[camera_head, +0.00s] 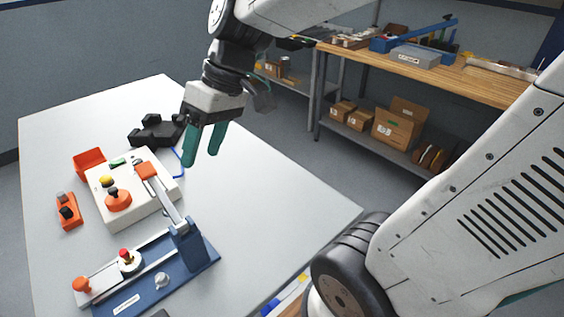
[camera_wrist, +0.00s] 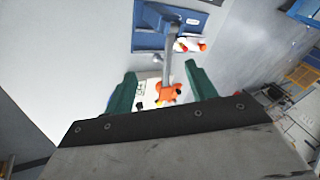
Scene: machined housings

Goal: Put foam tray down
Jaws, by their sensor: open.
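A black, notched piece (camera_head: 150,132), which looks like the foam tray, lies on the far part of the white table (camera_head: 285,205), behind the white fixture block. My gripper (camera_head: 201,157) has two green fingers, spread apart and pointing down, with nothing between them. It hangs above the table, to the right of the black piece and apart from it. In the wrist view the open fingers (camera_wrist: 160,72) frame the orange parts beyond. I cannot make out the black piece in the wrist view; the gripper body covers the lower part of that view.
A white block with orange knobs (camera_head: 117,215) and a blue clamp fixture (camera_head: 200,258) stand on the table's near left. An orange bin (camera_head: 88,162) and a small orange part (camera_head: 68,212) sit left. The table's right side is clear. A wooden bench (camera_head: 480,85) stands behind.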

